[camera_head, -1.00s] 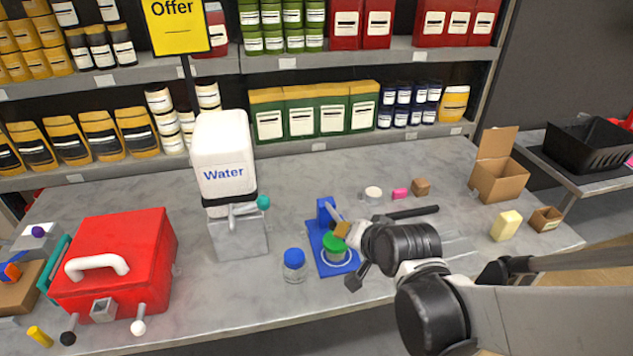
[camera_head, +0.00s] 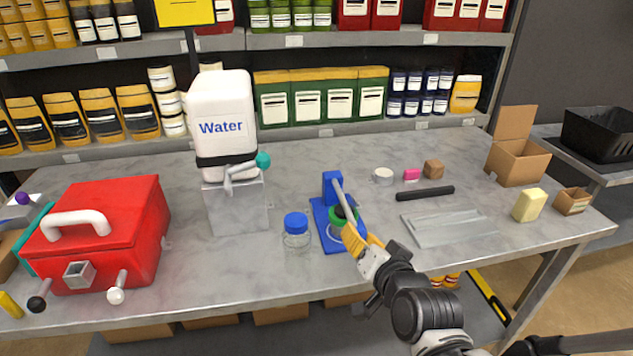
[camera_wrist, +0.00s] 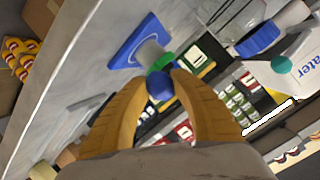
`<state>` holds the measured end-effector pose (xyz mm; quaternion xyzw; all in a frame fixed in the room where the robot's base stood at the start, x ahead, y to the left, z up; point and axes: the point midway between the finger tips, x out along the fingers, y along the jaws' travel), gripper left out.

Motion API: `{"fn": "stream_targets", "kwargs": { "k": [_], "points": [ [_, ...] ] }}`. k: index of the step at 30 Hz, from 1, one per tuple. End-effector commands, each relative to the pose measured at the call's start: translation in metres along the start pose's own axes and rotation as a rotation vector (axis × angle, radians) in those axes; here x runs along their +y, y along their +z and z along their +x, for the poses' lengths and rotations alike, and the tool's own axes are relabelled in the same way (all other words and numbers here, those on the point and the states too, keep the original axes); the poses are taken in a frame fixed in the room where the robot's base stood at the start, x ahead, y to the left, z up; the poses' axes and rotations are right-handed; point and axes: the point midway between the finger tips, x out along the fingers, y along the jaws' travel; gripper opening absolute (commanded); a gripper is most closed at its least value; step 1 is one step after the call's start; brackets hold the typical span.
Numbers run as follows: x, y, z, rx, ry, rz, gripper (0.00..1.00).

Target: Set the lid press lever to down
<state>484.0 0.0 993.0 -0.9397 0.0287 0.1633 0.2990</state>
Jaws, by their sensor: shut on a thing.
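The blue lid press (camera_head: 332,184) stands near the middle of the table, with its base flat on the top. Its grey lever (camera_head: 343,199) slopes from the post down toward the front edge, over a jar with a green lid (camera_head: 336,214). My gripper (camera_head: 352,236) has its yellow fingers shut on the lever's outer end. In the wrist view my gripper (camera_wrist: 158,88) closes around the blue lever knob (camera_wrist: 160,85). The green lid (camera_wrist: 160,64) and the blue base (camera_wrist: 138,44) show just beyond. The fingers and lever partly hide the jar.
A clear jar with a blue lid (camera_head: 296,235) stands just left of the press. The water container (camera_head: 222,115) and red box (camera_head: 100,235) are farther left. A black bar (camera_head: 425,193) and a clear tray (camera_head: 447,228) lie to the right.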

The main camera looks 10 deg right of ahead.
Motion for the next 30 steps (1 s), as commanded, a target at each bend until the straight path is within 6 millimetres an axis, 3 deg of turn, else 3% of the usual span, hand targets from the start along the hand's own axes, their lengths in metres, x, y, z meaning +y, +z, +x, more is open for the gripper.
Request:
{"fn": "stream_targets", "kwargs": {
  "k": [9,10,12,23,30],
  "points": [
    [0.001,0.003,0.0,-0.007,0.003,-0.001,0.0],
    [0.001,0.003,0.0,-0.008,0.003,-0.001,0.37],
    [0.001,0.003,0.0,-0.007,0.003,-0.001,0.53],
    [0.0,0.0,-0.001,-0.004,0.002,0.0,0.53],
    [-0.01,-0.013,-0.007,-0.004,0.002,0.0,0.53]
  ]
}}
